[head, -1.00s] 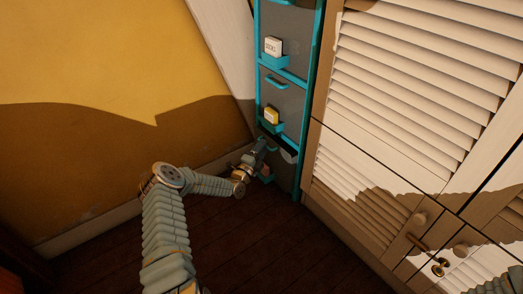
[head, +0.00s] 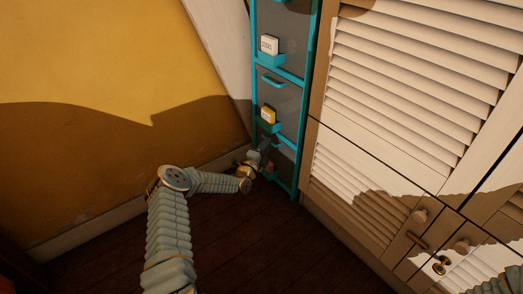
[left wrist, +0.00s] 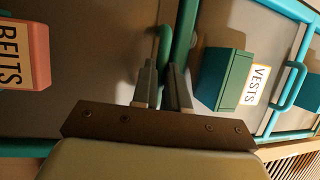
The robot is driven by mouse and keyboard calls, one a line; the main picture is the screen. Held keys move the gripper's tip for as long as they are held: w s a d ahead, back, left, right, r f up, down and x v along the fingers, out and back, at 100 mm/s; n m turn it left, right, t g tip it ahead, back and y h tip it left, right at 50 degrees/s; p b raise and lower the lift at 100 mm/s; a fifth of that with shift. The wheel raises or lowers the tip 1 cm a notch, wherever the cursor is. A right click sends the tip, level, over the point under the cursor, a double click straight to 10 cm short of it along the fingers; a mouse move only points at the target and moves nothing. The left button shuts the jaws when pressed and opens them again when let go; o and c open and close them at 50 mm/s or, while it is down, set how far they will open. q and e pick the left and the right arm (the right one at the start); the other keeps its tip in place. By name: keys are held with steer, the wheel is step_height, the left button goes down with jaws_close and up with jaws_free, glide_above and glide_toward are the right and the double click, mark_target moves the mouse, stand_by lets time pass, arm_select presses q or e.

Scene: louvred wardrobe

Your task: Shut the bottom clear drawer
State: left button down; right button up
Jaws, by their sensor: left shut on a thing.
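The bottom clear drawer (head: 284,168) is the lowest grey, see-through front in the teal-framed tower. In the head view its front looks about level with the frame, but my gripper partly hides it. In the left wrist view its front (left wrist: 85,75) carries a pink holder with a BELTS card (left wrist: 15,68). My left gripper (head: 265,148) is at the drawer's top edge. Its fingers (left wrist: 161,72) are shut on the teal handle (left wrist: 165,42), which shows between and beyond the fingertips. My right gripper is not in view.
The drawer above has a green holder with a VESTS card (left wrist: 256,84) and a teal handle (left wrist: 287,88). The louvred wardrobe (head: 420,80) stands close on the tower's right. A yellow wall (head: 110,70) is on the left. The dark floor (head: 250,240) in front is clear.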

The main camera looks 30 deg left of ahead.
arm_select(q)
steer(key=c, duration=1.1)
jaws_free()
steer(key=shift+w+d, duration=0.1)
steer(key=shift+w, duration=0.05)
steer(key=shift+c, duration=0.2)
steer(key=s+f+p, duration=0.2)
steer(key=s+p, duration=0.1)
steer(key=s, duration=1)
steer(key=shift+s+f, duration=0.2)
steer(key=shift+s, duration=0.15)
